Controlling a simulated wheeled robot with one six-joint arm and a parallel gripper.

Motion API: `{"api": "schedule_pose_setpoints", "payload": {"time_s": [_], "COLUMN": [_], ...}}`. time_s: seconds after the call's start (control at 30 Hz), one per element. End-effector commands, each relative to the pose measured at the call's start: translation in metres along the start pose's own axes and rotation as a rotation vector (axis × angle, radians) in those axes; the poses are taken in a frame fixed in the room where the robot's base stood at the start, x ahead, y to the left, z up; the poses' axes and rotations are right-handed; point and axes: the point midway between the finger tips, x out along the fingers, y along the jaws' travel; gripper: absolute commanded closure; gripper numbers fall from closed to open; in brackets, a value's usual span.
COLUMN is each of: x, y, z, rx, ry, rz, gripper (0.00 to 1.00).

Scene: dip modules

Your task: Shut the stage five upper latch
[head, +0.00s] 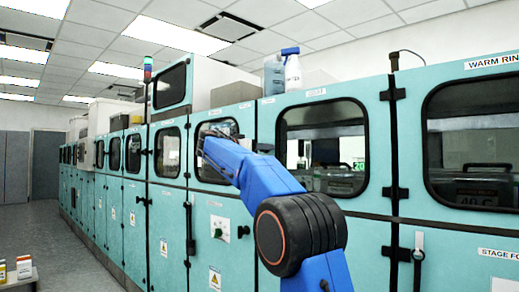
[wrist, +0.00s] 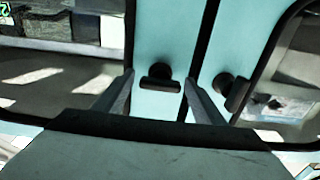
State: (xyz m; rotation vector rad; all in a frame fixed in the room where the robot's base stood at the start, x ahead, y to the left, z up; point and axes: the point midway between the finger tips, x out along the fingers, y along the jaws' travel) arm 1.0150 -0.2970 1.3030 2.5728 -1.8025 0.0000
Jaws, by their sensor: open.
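In the wrist view a black latch piece (wrist: 160,78) sits on a narrow teal strip between my two fingertips. A second black piece (wrist: 231,91) is on the neighbouring teal panel, across a dark seam and just right of my right finger. The two pieces are apart and tilted differently. My gripper (wrist: 158,88) is open, with a finger on either side of the first piece; I cannot tell whether it touches. In the head view my blue arm reaches to a windowed teal door (head: 207,172), hiding most of the gripper and the latch. No stage five label is readable.
A long row of teal cabinets runs into the distance at left. Black latches (head: 396,192) and door edges project from the nearer cabinets. Bottles (head: 291,72) stand on top. Small boxes (head: 24,267) are at lower left. The aisle floor (head: 55,230) is clear.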

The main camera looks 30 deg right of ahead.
Motion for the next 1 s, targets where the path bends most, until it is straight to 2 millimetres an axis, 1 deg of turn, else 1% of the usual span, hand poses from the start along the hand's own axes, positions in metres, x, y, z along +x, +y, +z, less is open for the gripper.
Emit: {"api": "schedule_pose_setpoints", "payload": {"time_s": [0.03,0.07,0.1,0.17,0.2,0.47,0.67,0.87,1.0], "x": [-0.0001,-0.0001,-0.0001,-0.0001,-0.0002,-0.0002,-0.0003,-0.0003,-0.0003], "y": [0.0,0.0,0.0,0.0001,0.0001,0.0001,-0.0003,-0.0008,-0.0013], "z": [0.0,0.0,0.0,0.0,0.0001,0.0,0.0001,0.0002,0.0004], "rx": [0.0,0.0,0.0,0.0,0.0,-0.012,-0.082,-0.226,-0.355], "ry": [0.0,0.0,0.0,0.0,0.0,0.0,0.0,0.0,0.0], "rz": [0.0,0.0,0.0,0.0,0.0,0.0,0.0,0.0,0.0], "gripper": [0.36,0.43,0.53,0.67,0.77,0.77,0.77,0.77,0.77]}}
